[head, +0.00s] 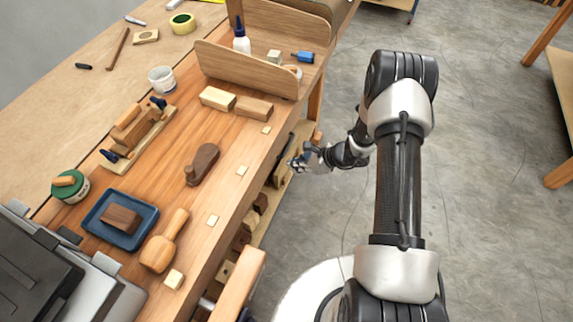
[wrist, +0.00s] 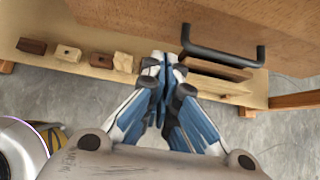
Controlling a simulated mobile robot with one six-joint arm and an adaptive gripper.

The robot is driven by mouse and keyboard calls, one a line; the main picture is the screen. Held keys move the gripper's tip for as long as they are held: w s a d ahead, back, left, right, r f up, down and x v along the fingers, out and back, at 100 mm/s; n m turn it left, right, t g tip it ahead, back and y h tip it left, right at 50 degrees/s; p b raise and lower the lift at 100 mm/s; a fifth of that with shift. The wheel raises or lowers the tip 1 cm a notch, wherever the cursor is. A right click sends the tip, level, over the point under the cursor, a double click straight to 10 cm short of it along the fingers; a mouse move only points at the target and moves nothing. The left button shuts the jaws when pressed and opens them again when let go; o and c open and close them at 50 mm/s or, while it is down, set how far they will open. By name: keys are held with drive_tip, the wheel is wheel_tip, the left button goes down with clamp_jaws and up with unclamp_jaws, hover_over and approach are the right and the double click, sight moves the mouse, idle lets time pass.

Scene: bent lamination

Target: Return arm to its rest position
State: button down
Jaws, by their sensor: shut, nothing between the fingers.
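My gripper (head: 306,158) hangs beside the front edge of the workbench, below the level of its top, at the end of my bent arm. In the wrist view my gripper (wrist: 163,60) has its blue and grey fingers together with nothing between them. It points toward the bench's lower shelf (wrist: 100,70) and is apart from the things on it. The fingers cover part of the shelf.
The workbench (head: 228,165) holds a mallet (head: 160,253), a blue tray (head: 92,237) and several wooden blocks. A dark bar handle (wrist: 222,56) sticks out near my fingers. Wooden blocks (wrist: 68,53) lie on the shelf. The concrete floor (head: 490,180) at right is clear.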

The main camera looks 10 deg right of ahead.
drive_tip(key=p+v, duration=0.2)
drive_tip(key=v, duration=0.5)
drive_tip(key=shift+r, duration=0.2)
drive_tip(key=shift+w, duration=0.1)
drive_tip(key=s+a+r+n+g, duration=0.1)
drive_tip(key=s+a+r+n, duration=0.2)
drive_tip(key=r, duration=0.5)
drive_tip(key=s+a+r+n+g, duration=0.1)
drive_tip(key=a+r+n, duration=0.1)
drive_tip(key=r+n, duration=0.45)
drive_tip(key=s+a+r+n+g, duration=0.1)
drive_tip(key=s+a+r+n, duration=0.2)
drive_tip(key=r, duration=0.7)
drive_tip(key=s+d+r+n+t+h, duration=0.1)
drive_tip(key=s+d+r+n+h, duration=0.1)
drive_tip(key=s+r+n, duration=0.4)
drive_tip(key=s+d+r+n+t+h, duration=0.1)
drive_tip(key=s+r+n+h, duration=0.4)
drive_tip(key=s, duration=0.8)
drive_tip(key=shift+s+d+r+n+t, duration=0.3)
drive_tip(key=shift+s+d+r+n, duration=0.25)
drive_tip(key=shift+r, duration=0.4)
drive_tip(key=shift+w+a, duration=0.15)
drive_tip(key=shift+a, duration=0.1)
